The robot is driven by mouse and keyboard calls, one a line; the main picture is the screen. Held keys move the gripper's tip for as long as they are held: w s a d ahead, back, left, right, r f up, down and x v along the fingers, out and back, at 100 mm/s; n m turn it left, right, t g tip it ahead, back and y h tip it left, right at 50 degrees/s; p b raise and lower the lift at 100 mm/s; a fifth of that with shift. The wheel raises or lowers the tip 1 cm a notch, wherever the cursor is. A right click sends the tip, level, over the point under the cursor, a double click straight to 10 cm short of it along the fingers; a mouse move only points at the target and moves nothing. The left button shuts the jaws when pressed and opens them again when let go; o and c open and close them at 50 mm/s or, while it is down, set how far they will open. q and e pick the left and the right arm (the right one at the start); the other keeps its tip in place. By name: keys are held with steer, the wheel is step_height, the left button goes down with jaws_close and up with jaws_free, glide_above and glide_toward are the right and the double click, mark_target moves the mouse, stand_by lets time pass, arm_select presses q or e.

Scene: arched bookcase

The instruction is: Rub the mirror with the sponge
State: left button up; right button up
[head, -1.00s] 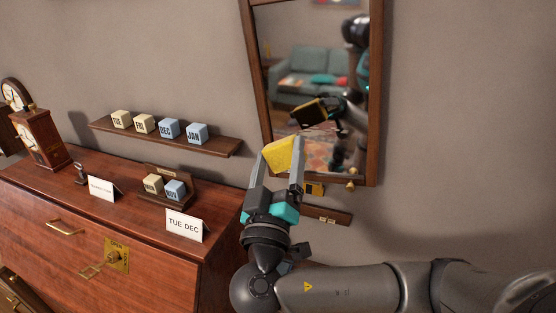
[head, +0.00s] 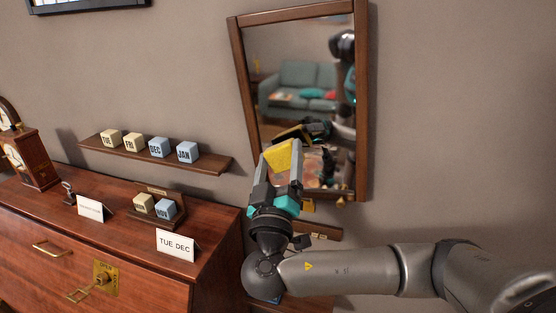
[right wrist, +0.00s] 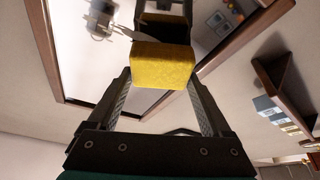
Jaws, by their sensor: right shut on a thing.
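The mirror (head: 290,75) hangs on the wall in a brown wooden frame and reflects a teal sofa and my own arm. My right gripper (head: 280,163) is shut on the yellow sponge (head: 278,155) in front of the lower part of the mirror. In the right wrist view the sponge (right wrist: 162,65) sits between the fingertips, with its reflection right beside it on the mirror glass (right wrist: 110,75). The sponge is very close to the glass; I cannot tell whether it touches. My left gripper is not in view.
A wooden cabinet (head: 110,240) stands at the left with a clock (head: 25,155), cards and a block holder (head: 160,207) on it. A wall shelf (head: 205,165) holds several lettered cubes. A small ledge (head: 320,232) is below the mirror. The wall at right is bare.

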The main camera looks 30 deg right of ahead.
steer(key=shift+w+d+b, duration=0.5)
steer(key=shift+w+d, duration=0.1)
steer(key=shift+d, duration=0.1)
stand_by(0.6)
